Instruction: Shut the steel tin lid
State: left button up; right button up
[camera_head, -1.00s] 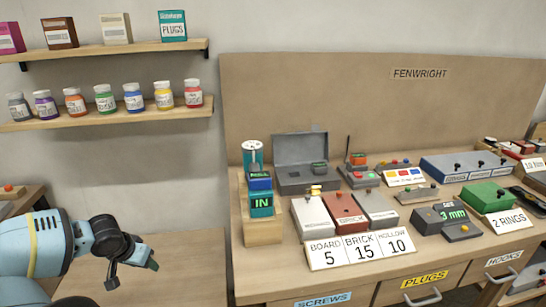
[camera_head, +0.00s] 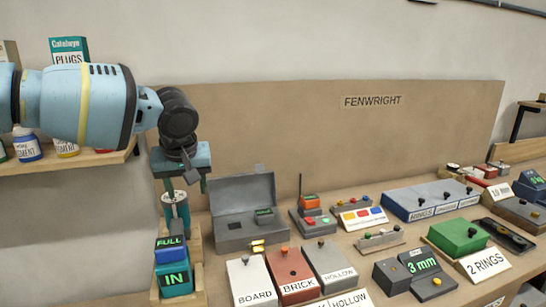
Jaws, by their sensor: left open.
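The steel tin (camera_head: 236,240) is a dark grey box on the workbench, left of the middle. Its lid (camera_head: 240,192) stands up and open at the back, leaning near the backboard. A small dark block with a green display (camera_head: 264,216) shows at the tin's right side; I cannot tell how it sits there. My left gripper (camera_head: 181,187) is open and empty, fingers pointing down. My right gripper is not in view.
The backboard (camera_head: 330,145) rises behind.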

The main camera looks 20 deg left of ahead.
aim_at(244, 192)
jog(key=i+l, duration=0.15)
jog(key=i, duration=0.85)
